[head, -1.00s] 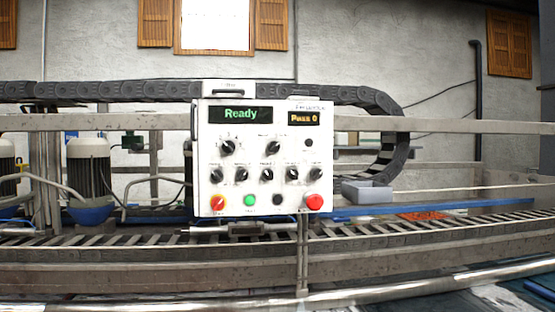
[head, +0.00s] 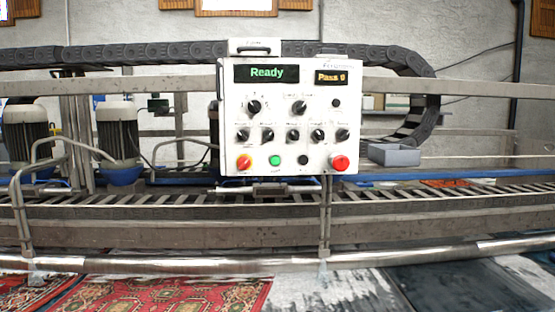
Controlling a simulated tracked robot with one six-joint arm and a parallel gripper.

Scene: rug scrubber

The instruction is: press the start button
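The white control panel (head: 288,115) stands upright near the middle of the head view. A round green button (head: 275,160) sits in its bottom row, taken to be the start button; its label is too small to read. A red-orange knob (head: 244,162) is to its left. A black button (head: 303,160) and a large red button (head: 340,163) are to its right. The green display (head: 267,73) reads "Ready" and the amber display (head: 330,77) reads "Pass 0". My gripper is not in view.
Several black knobs (head: 293,135) sit above the buttons. A metal rail (head: 150,262) runs across the front, with a red patterned rug (head: 170,292) below it. A grey bin (head: 394,154) is right of the panel. Motors (head: 117,135) stand at left.

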